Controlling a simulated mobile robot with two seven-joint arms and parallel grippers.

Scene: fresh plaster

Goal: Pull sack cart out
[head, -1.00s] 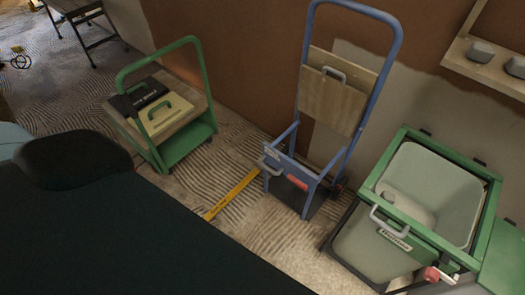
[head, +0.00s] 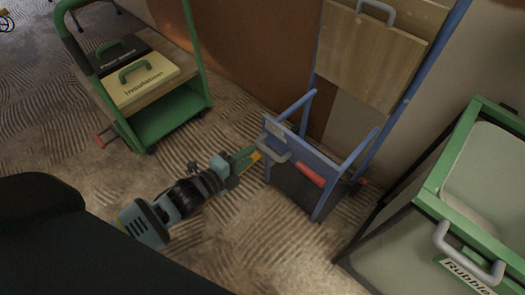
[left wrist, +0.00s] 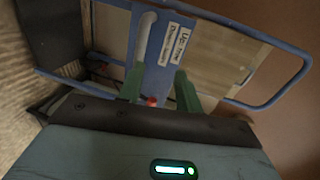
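The blue-framed sack cart (head: 345,165) stands upright by the wall, with a wooden board (head: 365,55) on its frame. A grey handle (head: 276,153) sticks out at its low front, beside a red part (head: 310,174). My left gripper (head: 250,156) points at this front from the left, with its fingertips close to the grey handle. In the left wrist view the green fingers (left wrist: 160,85) are apart. A labelled blue panel (left wrist: 170,50) and the grey handle (left wrist: 146,35) show ahead of them. I cannot tell whether they touch. My right gripper is not in view.
A green trolley (head: 170,120) carrying black and yellow cases stands at the left. A green-framed rubble bin (head: 425,220) stands close on the cart's right. The grooved floor in front of the cart (head: 270,245) is clear.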

